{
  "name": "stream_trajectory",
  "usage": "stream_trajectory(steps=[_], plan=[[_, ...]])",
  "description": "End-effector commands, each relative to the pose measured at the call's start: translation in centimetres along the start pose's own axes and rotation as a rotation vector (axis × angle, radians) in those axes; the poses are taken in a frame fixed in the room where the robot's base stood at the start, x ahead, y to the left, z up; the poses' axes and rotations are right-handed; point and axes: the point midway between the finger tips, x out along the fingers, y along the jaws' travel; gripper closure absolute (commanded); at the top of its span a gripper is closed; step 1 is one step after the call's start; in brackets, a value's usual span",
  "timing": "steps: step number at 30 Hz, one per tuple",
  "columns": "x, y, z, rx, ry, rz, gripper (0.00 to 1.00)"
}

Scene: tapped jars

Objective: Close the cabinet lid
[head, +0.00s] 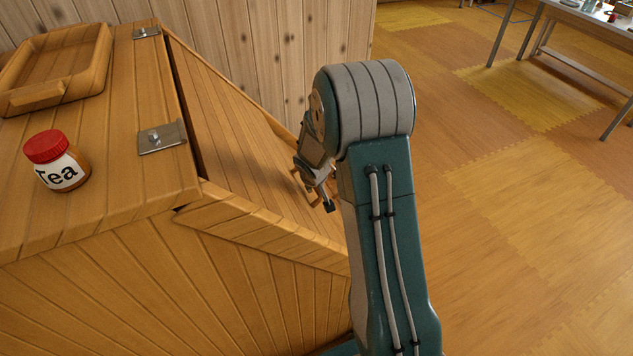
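The wooden cabinet (200,285) stands at the left. Its sloped, planked lid (235,140) slants down to the right from the flat top, and its near edge lies along the cabinet's side wall. I see no wide opening under that near edge; a dark narrow gap shows along the hinge side. My gripper (322,196) is over the lower right part of the lid, beside a small wooden piece that may be a handle. My arm hides the lid's lower right edge. The gripper's fingers are small and partly hidden, so I cannot tell their opening or contact.
A tea jar with a red cap (57,161) stands on the cabinet top. A wooden tray (58,62) lies behind it. Metal hinges (161,138) sit at the top's right edge. A plank wall (250,45) is behind. Open floor (520,215) lies right, with a table (585,22) far back.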

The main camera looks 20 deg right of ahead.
Motion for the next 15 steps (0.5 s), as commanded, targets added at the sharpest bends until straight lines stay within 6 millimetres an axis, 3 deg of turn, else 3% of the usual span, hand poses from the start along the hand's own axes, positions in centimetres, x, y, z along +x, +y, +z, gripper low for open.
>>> stream_trajectory(steps=[10, 15], plan=[[-0.4, 0.0, -0.3, -0.001, 0.008, 0.001, 0.63], [-2.3, 0.0, -0.4, 0.0, 0.011, 0.001, 0.63]])
